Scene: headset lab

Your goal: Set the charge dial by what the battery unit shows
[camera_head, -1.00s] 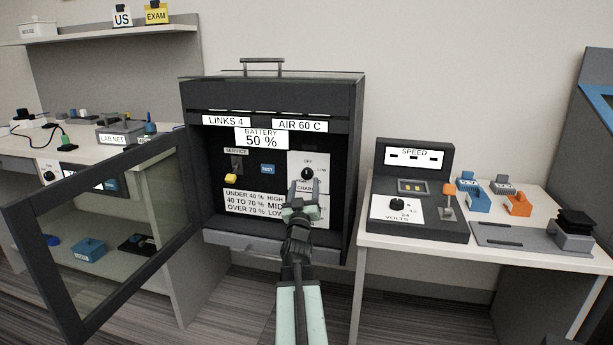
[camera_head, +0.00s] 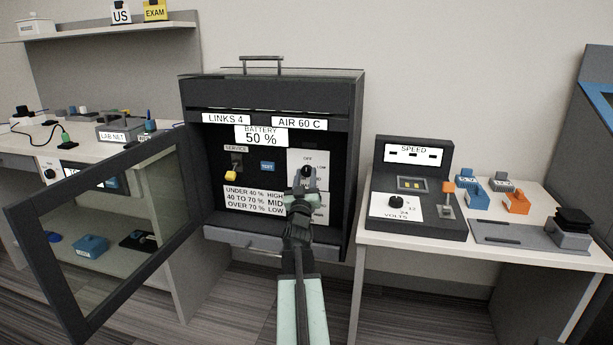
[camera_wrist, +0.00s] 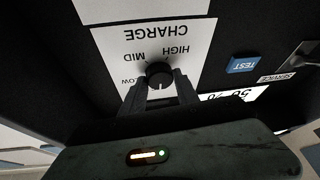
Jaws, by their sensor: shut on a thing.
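The battery unit (camera_head: 270,90) stands with its glass door swung open. Its battery display (camera_head: 261,136) reads 50 %. A rule card (camera_head: 253,202) reads under 40 % HIGH, 40 to 70 % MID, over 70 % LOW. The round black charge dial (camera_wrist: 159,73) sits on a white card with LOW, MID and HIGH in the wrist view, upside down. A small pale mark shows at the dial's lower edge there, away from MID and HIGH. My gripper (camera_head: 306,179) is shut on the dial, one finger on each side. It partly hides the card in the head view.
The open door (camera_head: 105,235) stands to the left of my arm. Inside the unit are a yellow service handle (camera_head: 231,175) and a blue TEST button (camera_head: 267,166). A table with a SPEED unit (camera_head: 417,190) stands close on the right.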

